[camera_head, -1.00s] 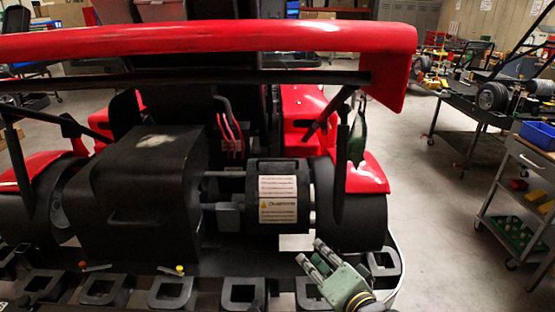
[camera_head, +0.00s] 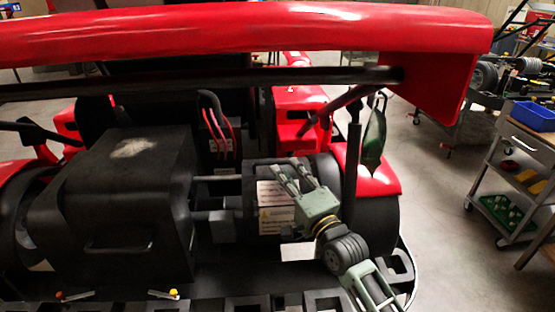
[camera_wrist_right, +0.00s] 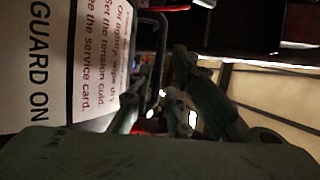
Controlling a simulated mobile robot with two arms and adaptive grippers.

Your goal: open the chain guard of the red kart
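The red kart's rear wing (camera_head: 230,38) spans the top of the head view. Below it, the chain guard (camera_head: 250,215) is a black rounded cover with white printed labels. My right gripper (camera_head: 291,168) is over the guard's right part, partly hiding the labels, with its two fingers apart and pointing to the guard's upper edge. In the right wrist view, the label (camera_wrist_right: 100,60) is close at the left. A thin dark handle (camera_wrist_right: 160,28) runs beside or between the fingers; I cannot tell whether they touch it. My left gripper is not in view.
A black box with a handle (camera_head: 120,200) stands left of the guard. A black upright post (camera_head: 353,165) and a hanging green item (camera_head: 374,140) are close right of my gripper. A grey cart (camera_head: 520,165) with a blue bin (camera_head: 534,115) stands at the right.

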